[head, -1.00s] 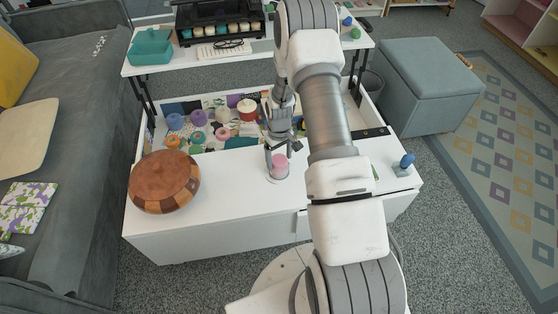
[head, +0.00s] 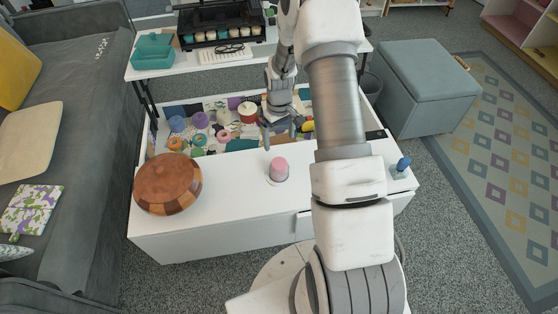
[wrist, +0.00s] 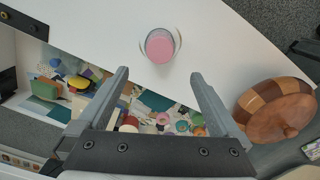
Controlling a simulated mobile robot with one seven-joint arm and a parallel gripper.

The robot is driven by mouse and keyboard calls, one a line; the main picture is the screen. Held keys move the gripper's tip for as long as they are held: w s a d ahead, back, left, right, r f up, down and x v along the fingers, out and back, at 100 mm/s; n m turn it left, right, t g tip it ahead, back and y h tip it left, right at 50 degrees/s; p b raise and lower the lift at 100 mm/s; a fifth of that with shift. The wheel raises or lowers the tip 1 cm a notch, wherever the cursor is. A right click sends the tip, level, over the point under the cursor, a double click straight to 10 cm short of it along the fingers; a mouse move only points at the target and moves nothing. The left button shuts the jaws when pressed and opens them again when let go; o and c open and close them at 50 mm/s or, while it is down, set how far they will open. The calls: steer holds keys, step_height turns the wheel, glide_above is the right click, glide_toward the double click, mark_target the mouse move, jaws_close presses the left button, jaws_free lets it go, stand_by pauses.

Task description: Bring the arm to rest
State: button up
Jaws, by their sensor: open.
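My gripper (head: 279,139) is open and empty above the table's open compartment in the head view. Its two fingers (wrist: 163,95) stand wide apart in the wrist view, with nothing between them at fingertip height. A clear glass with a pink top or filling (head: 279,168) stands upright on the white tabletop, in front of the gripper and apart from it. The glass also shows in the wrist view (wrist: 160,45), beyond the fingertips. My arm reaches forward over the right part of the table.
A lidded wooden bowl (head: 167,184) sits left on the white table (head: 235,205). A blue object (head: 403,164) stands at the right end. The open compartment holds several craft items. A grey ottoman (head: 425,85) is at right.

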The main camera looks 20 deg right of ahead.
step_height(320, 180, up, 5)
steer(key=shift+p, duration=0.4)
steer(key=s+a+r+m+t, duration=0.1)
steer(key=s+a+r, duration=0.25)
steer(key=r, duration=0.75)
steer(key=s+a+r+t, duration=0.2)
steer(key=s+r, duration=0.2)
steer(key=r, duration=0.7)
steer(key=s+a+r+m+t, duration=0.1)
steer(key=s+a+r, duration=0.1)
steer(key=s+r, duration=0.5)
steer(key=s+a+r+t, duration=0.2)
steer(key=s+a, duration=0.1)
steer(key=s, duration=0.8)
step_height(320, 180, up, 17)
steer(key=p, duration=1.6)
steer(key=shift+d+p, duration=0.15)
steer(key=shift+p, duration=0.2)
